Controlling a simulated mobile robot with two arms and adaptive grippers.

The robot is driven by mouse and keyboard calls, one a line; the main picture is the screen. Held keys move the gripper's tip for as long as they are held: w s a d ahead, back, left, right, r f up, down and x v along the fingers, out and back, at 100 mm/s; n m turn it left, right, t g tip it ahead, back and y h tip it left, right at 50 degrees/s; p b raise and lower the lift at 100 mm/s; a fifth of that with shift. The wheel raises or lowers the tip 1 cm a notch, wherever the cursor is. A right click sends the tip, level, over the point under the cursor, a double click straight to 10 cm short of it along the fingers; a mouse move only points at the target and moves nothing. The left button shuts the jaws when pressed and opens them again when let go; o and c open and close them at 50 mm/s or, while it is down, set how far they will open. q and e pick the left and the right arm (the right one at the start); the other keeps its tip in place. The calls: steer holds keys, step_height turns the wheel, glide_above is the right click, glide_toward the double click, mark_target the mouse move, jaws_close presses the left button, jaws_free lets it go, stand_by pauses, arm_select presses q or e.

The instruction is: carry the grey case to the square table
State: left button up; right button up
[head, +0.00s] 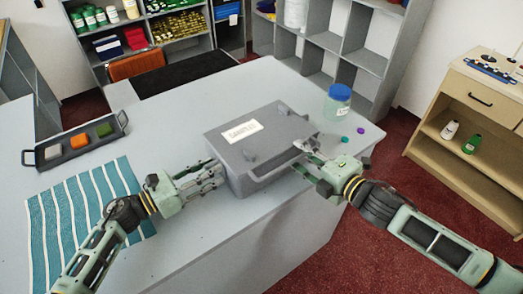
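The grey case (262,162) with a white lettered label stands on the light grey counter (190,225), near its front edge. My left gripper (222,174) is at the case's left side, with a gap showing between its fingers. My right gripper (302,160) is at the case's right end, its fingers spread apart near the rim. Whether either gripper's fingertips touch the case is hard to tell. I cannot make out a separate square table in this view.
A jar with a blue lid (338,104) and small purple and green pieces lie right of the case. A dark tray (60,154) with coloured blocks and a teal striped mat (95,205) lie at left. Shelves stand behind; a wooden cabinet (475,120) stands right. Red floor is open between.

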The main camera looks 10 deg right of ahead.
arm_select(q)
steer(key=shift+c, duration=0.2)
arm_select(e)
steer(key=shift+c, duration=0.3)
arm_select(q)
jaws_close()
arm_select(e)
jaws_close()
arm_select(q)
steer(key=shift+r, duration=0.1)
arm_select(e)
steer(key=shift+r, duration=0.15)
